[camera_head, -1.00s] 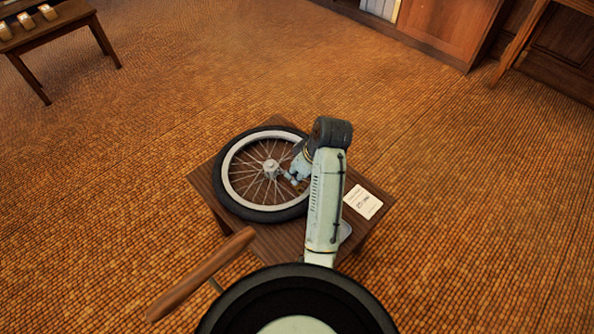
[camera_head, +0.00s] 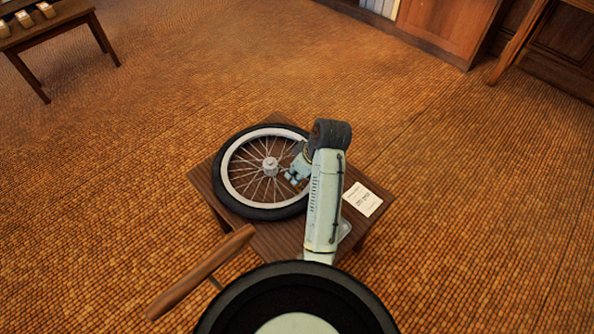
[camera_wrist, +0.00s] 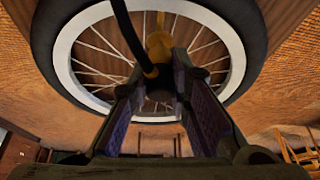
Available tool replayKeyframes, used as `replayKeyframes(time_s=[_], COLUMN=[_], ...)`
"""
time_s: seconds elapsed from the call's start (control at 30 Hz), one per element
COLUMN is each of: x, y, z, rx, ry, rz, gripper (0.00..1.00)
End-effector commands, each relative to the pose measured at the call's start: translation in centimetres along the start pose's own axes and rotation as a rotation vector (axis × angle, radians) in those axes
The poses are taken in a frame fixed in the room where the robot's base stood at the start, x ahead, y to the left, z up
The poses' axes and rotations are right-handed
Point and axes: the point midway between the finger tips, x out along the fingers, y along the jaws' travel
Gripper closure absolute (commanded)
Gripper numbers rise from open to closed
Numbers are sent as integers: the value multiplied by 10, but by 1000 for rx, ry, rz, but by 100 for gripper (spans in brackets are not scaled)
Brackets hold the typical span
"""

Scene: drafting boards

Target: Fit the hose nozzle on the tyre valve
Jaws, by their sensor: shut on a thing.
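The wheel with its black tyre (camera_head: 232,194) lies flat on a small dark wooden table, at the left of my arm. Its silvery rim and spokes also show in the wrist view (camera_wrist: 234,62). My gripper (camera_head: 294,176) is over the right part of the wheel, right of the hub. In the wrist view, my gripper (camera_wrist: 163,82) is shut on the dark hose nozzle (camera_wrist: 160,78), from which a black hose (camera_wrist: 128,32) runs up. A yellowish part, perhaps the hub, shows beyond it. I cannot make out the tyre valve, or whether the nozzle touches it.
The small table (camera_head: 277,237) has a white printed card (camera_head: 362,199) on its right side. A brown wooden bar (camera_head: 200,274) stands at the table's front left. Another table (camera_head: 62,28) with small items is far off at top left.

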Motion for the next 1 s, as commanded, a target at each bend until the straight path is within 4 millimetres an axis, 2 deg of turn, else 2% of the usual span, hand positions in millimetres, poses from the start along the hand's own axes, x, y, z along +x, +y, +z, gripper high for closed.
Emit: replayKeyframes(time_s=[0.53,0.57,0.9,1.0], x=[14,13,13,13], y=[0,0,0,0], z=[6,6,5,5], rx=[2,1,1,1], ry=[0,0,0,0], rz=[0,0,0,0], gripper=[100,81,59,59])
